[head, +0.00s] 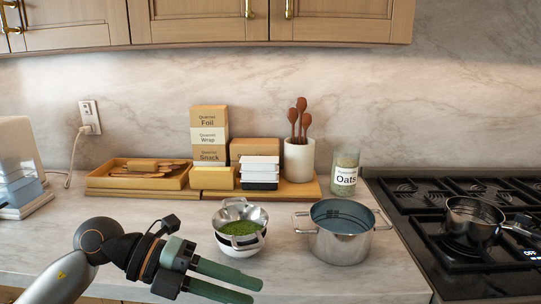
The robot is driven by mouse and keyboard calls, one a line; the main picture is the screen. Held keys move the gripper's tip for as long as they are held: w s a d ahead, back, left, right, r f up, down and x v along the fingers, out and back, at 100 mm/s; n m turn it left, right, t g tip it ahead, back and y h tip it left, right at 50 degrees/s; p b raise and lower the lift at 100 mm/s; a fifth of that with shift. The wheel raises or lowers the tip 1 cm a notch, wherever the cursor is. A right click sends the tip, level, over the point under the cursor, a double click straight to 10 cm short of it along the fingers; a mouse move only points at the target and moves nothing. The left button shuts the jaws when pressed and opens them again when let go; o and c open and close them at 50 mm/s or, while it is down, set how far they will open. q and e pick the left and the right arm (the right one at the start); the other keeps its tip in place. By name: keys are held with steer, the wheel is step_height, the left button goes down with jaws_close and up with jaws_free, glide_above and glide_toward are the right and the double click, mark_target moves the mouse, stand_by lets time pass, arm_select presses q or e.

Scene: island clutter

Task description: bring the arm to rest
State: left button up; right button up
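My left gripper (254,291) is at the bottom of the head view. Its arm comes in from the lower left, and its two green fingers point right. The fingers are apart with a gap between them, and I see nothing held. The gripper appears in front of the counter's near edge, below a white bowl (241,252) holding a metal colander (240,212) with green contents. I cannot tell its exact distance from the counter. My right gripper is not in view.
A steel pot (342,248) stands right of the bowl, beside the black stove (450,255) with a saucepan (473,222). A wooden tray (105,182), stacked boxes (209,135), a utensil crock (299,160) and an oats jar (345,173) line the back.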

arm_select(q)
steer(key=w+a+f+n+t+y+p, duration=0.1)
steer(key=w+a+f+n+t+p, duration=0.2)
steer(key=n+t, duration=0.75)
steer(key=w+a+f+n+t+p, duration=0.15)
steer(key=f+n+t, duration=0.4)
steer(key=n, duration=0.75)
steer(key=s+a+f+n+g+y, duration=0.1)
steer(key=s+a+f+n+y, duration=0.25)
steer(key=f, duration=0.45)
steer(key=s+a+f+n+y, duration=0.2)
steer(key=a+f+n+y, duration=0.1)
steer(key=f+n+y, duration=0.3)
steer(key=s+a+f+n+g+p, duration=0.1)
steer(key=s+f+g, duration=0.4)
steer(key=s+f, duration=0.7)
steer(key=shift+s+f+g, duration=0.2)
steer(key=shift+f+g, duration=0.1)
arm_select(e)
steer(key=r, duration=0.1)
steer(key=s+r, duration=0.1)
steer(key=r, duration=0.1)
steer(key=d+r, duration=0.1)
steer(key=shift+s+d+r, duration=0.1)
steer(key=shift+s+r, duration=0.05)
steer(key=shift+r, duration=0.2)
arm_select(q)
steer(key=shift+y, duration=0.25)
